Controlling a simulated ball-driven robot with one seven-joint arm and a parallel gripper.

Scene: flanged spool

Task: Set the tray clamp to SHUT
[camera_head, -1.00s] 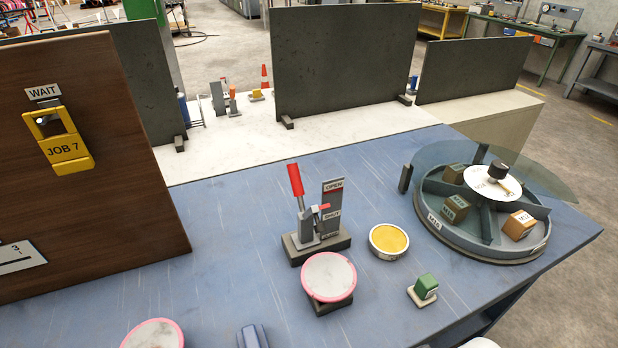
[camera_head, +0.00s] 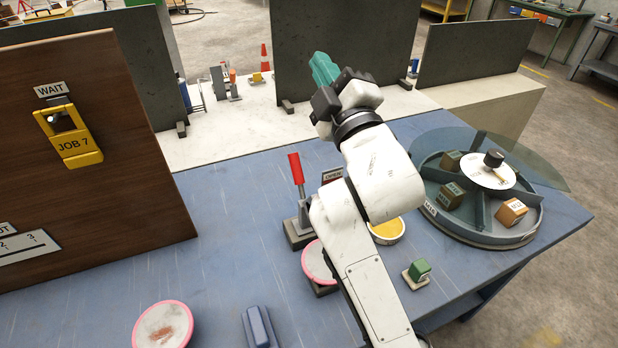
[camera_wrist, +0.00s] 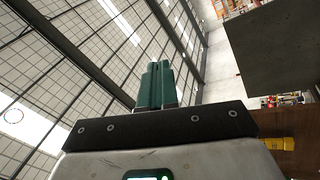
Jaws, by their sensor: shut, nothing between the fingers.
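The tray clamp (camera_head: 299,208) stands on the blue table in the head view. Its red handle (camera_head: 296,168) points upright. A label reading OPEN (camera_head: 332,176) tops its plate; my arm hides most of the plate and the clamp's right side. My gripper (camera_head: 322,66) is raised above and beyond the clamp, apart from it. Its teal fingers are together and empty, and they also show in the wrist view (camera_wrist: 157,84), pointing up at the ceiling.
A round divided tray (camera_head: 478,236) with a glass cover stands right. A wooden board (camera_head: 80,190) rises left. Another pink-rimmed disc (camera_head: 165,325) lies front left.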

